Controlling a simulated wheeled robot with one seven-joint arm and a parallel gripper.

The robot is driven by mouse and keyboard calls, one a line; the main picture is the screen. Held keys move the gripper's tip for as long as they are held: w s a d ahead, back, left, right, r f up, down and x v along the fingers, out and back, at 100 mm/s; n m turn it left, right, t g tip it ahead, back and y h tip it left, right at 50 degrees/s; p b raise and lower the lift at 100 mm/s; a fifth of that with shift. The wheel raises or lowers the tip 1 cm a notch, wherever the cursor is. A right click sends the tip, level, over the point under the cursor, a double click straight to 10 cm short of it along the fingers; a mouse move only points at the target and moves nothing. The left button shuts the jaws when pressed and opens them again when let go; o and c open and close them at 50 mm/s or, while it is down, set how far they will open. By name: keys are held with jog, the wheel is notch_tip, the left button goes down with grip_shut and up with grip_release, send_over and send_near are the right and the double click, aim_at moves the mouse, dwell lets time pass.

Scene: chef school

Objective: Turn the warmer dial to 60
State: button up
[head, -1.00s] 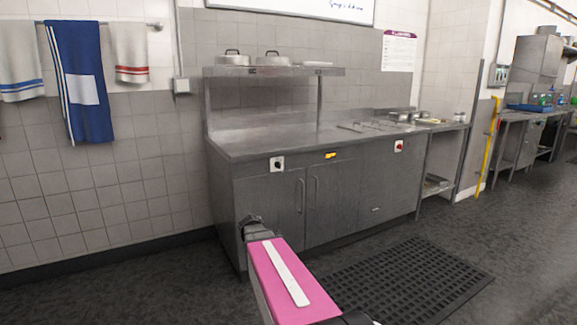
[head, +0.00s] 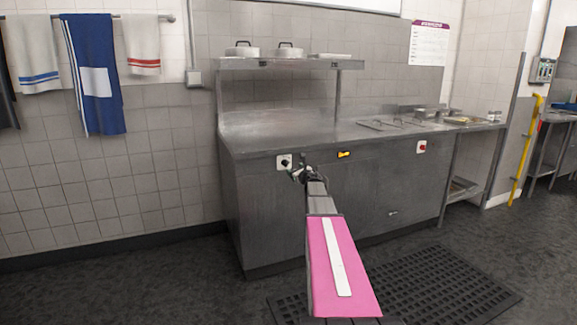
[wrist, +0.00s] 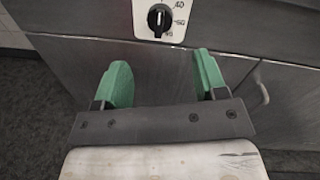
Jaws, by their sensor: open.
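The warmer dial (wrist: 158,20) is a black knob on a white plate with printed numbers, of which 60 and a few others show in the wrist view. The plate's top is cut off there, and I cannot tell exactly where the knob points. In the head view the dial (head: 283,162) is on the front of the steel counter, left of the yellow label. My gripper (wrist: 158,82) is open and empty, with green fingertips. In the wrist view the dial lies beyond the fingertips, between them in left-right position, not touched. In the head view my gripper (head: 298,174) is just beside the dial.
The steel counter (head: 270,143) has cupboard doors below and a shelf (head: 290,64) with lidded pans above. A red knob (head: 421,147) is further right on its front. A door handle (wrist: 259,92) is right of my gripper. A black mat (head: 455,280) lies on the floor.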

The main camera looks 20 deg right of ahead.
aim_at(287, 164)
jog(key=w, duration=0.6)
jog(key=w+a, duration=0.1)
jog(key=w, duration=0.2)
jog(key=shift+w, duration=0.35)
jog(key=shift+a, duration=0.1)
jog(key=c, duration=0.9)
